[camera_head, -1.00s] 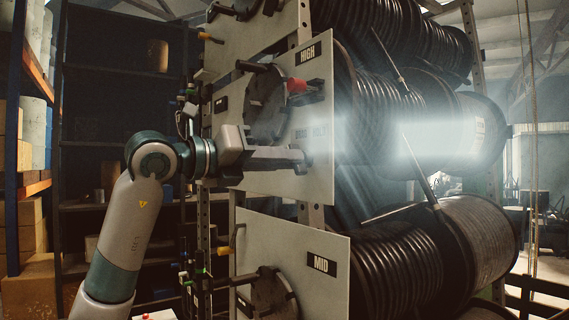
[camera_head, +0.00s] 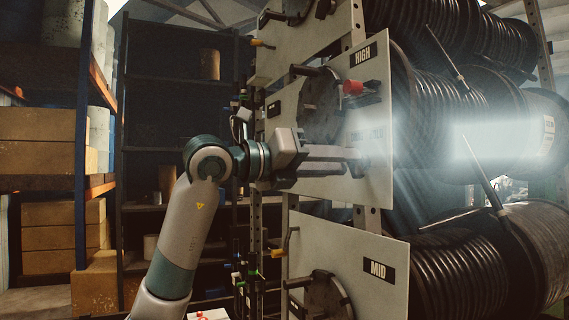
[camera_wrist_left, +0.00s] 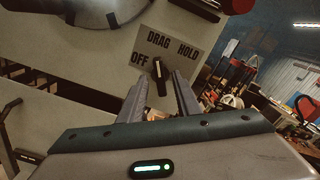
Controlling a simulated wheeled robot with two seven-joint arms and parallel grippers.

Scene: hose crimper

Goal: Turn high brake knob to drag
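The high brake knob (camera_wrist_left: 159,76) is a small black knob with a pale mark on the HIGH panel (camera_head: 375,120). Contact is not clear. In the head view the left gripper (camera_head: 350,161) reaches across the panel and hides the knob.
A dark round disc (camera_head: 322,105) and a red handle (camera_head: 353,87) stand out above the gripper. The MID panel (camera_head: 345,250) is below. Hose reels (camera_head: 450,110) fill the right. Shelves with boxes (camera_head: 45,140) stand at the left.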

